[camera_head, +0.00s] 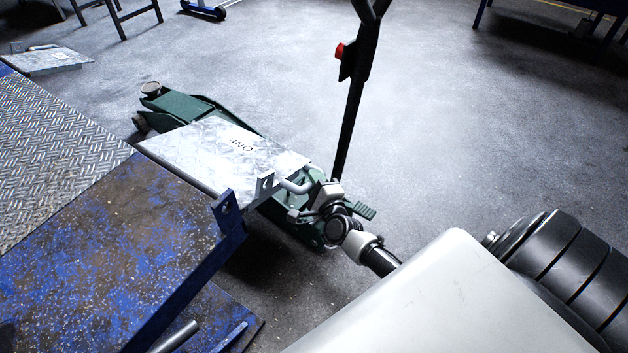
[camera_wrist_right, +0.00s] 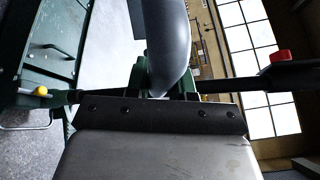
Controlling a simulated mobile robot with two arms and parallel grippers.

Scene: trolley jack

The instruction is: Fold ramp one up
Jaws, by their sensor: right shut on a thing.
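Ramp one (camera_head: 222,157), a galvanised plate marked ONE, extends from the edge of the blue lift platform (camera_head: 110,240). In the head view it overlaps the green trolley jack (camera_head: 185,106); whether they touch is unclear. A bent grey handle (camera_head: 297,187) is at the ramp's right end. My right gripper (camera_head: 325,196) is at this handle and shut on it; its fingertips are hard to make out. In the right wrist view a grey curved bar (camera_wrist_right: 168,40) runs down to the gripper front. My left gripper is not in view.
The jack's upright black lever (camera_head: 357,110) with a red grip stands just behind my right gripper. A blue bracket (camera_head: 228,212) rises from the platform edge. A second metal plate (camera_head: 48,60) lies at the far left. The floor (camera_head: 470,130) to the right is open.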

